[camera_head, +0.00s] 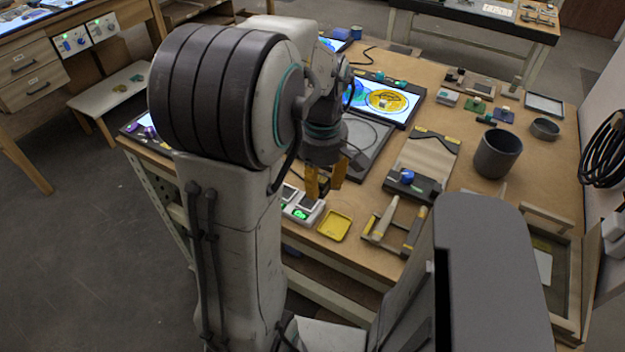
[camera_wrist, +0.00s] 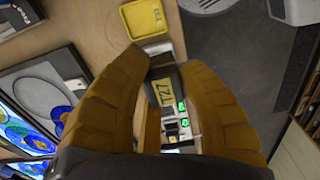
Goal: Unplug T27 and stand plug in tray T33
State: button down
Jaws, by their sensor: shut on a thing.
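My gripper (camera_head: 324,188) points down over the front left part of the workbench, its orange fingers above the power strip (camera_head: 302,207). In the wrist view my gripper (camera_wrist: 165,85) is shut on a dark plug with a yellow label reading T27 (camera_wrist: 165,92). The strip with green lit switches (camera_wrist: 183,108) shows just past the plug. I cannot tell whether the plug is still seated in it. The small yellow tray (camera_head: 335,226) lies flat and empty beside the strip, to its right; it also shows at the top of the wrist view (camera_wrist: 152,22).
A wooden rack with a pale tool (camera_head: 385,219) lies right of the tray. A block with a blue knob (camera_head: 408,177) and a dark cup (camera_head: 497,153) stand farther right. A lit screen (camera_head: 387,101) is behind my gripper. The bench's front edge is close to the tray.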

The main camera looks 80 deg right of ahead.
aim_at(323, 178)
jog(key=shift+s+a+r+p, duration=0.2)
jog(key=shift+r+p, duration=0.2)
jog(key=shift+r, duration=0.25)
jog(key=shift+d+r+p, duration=0.1)
jog(key=shift+r+p, duration=1.65)
jog(key=shift+r, duration=0.25)
